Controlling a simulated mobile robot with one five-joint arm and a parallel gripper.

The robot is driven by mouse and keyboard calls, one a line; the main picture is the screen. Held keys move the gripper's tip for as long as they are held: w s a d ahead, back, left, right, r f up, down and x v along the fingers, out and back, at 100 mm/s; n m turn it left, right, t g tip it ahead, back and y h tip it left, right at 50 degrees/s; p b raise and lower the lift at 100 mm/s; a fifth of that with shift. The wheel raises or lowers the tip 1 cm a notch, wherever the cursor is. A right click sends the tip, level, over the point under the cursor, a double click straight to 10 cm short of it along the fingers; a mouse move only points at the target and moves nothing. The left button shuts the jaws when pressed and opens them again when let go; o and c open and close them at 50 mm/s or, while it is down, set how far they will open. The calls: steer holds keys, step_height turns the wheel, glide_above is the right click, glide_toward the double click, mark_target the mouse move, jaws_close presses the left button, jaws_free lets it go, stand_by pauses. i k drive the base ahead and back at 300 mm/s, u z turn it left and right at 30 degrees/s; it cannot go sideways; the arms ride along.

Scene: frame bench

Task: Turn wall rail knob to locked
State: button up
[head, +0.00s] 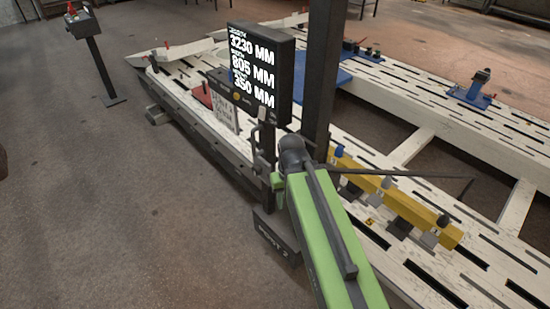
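A yellow rail (400,203) lies on the white slotted bench at the right, with several small dark round knobs along it. One knob (443,220) is at its near right end, one (387,183) near its middle, and a blue one (339,151) at its far left end. I cannot tell which of these, if any, is the wall rail knob, nor whether any is locked. My gripper cannot be made out. A green beam with a dark rounded joint fills the lower middle and hides part of the bench.
A black display (258,75) reading 3230, 805 and 350 MM stands beside a dark upright post (322,75). A thin black rod (415,174) reaches right above the yellow rail. A pedestal (97,60) stands at the far left.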

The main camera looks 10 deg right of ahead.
mark_target(256, 170)
steer(key=k, duration=1.3)
steer(key=u, duration=0.55)
steer(key=i, duration=1.85)
steer(key=u, duration=0.6)
